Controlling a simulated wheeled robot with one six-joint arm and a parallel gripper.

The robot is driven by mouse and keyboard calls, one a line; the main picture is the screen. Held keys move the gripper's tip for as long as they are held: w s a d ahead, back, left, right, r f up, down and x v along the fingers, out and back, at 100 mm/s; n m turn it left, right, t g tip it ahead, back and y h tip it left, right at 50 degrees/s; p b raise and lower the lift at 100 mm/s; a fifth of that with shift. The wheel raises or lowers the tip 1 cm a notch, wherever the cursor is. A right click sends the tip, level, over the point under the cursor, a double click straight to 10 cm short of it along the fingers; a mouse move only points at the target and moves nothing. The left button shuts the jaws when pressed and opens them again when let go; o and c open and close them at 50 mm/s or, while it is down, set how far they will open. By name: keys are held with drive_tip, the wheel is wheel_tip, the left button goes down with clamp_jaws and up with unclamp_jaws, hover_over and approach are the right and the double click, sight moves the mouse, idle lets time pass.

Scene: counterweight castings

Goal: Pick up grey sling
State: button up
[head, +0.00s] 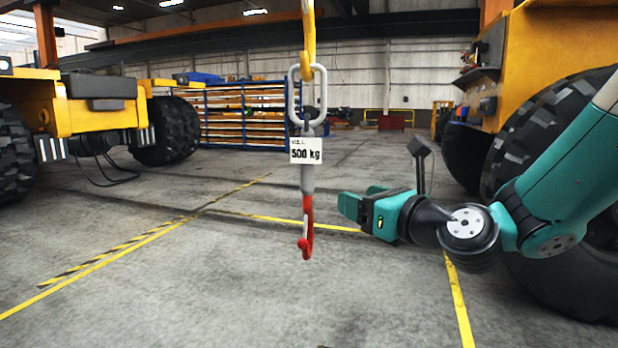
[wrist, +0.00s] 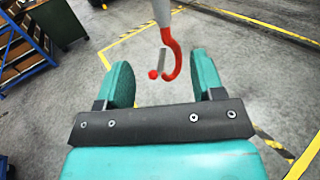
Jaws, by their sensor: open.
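The grey sling (head: 307,179) hangs upright in the middle of the head view from a yellow hook (head: 308,35). It has a pale oval link at the top, a white "500 kg" tag (head: 306,151), a grey shaft and a red hook (head: 307,228) at the bottom. My gripper (head: 357,198) is open and empty, just right of the sling in the head view, level with its lower part. In the wrist view, the red hook (wrist: 171,52) shows between my two fingers (wrist: 163,72), apart from both; the sling's upper part is cut off.
Yellow vehicles with large black tyres stand at the left (head: 95,100) and right (head: 550,60). A blue rack (head: 243,112) stands behind. The concrete floor (head: 200,280) with yellow lines is clear around the sling.

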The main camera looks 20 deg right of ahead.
sight(311, 177)
drive_tip(key=p+x, duration=0.6)
drive_tip(key=p, duration=0.1)
drive_tip(key=p+x, duration=0.3)
drive_tip(key=x, duration=0.1)
drive_tip(key=shift+r+p, duration=0.25)
drive_tip(key=shift+p, duration=0.15)
drive_tip(key=shift+w+a+f, duration=0.15)
drive_tip(key=shift+w+a, duration=0.1)
drive_tip(key=shift+w, duration=0.3)
drive_tip(key=p+x, duration=0.4)
drive_tip(key=shift+w+r, duration=0.1)
drive_tip(key=shift+r, duration=0.25)
drive_tip(key=shift+w+a+f, duration=0.1)
drive_tip(key=shift+w+f, duration=0.15)
drive_tip(key=shift+w, duration=0.25)
clamp_jaws()
drive_tip(key=shift+r, duration=0.15)
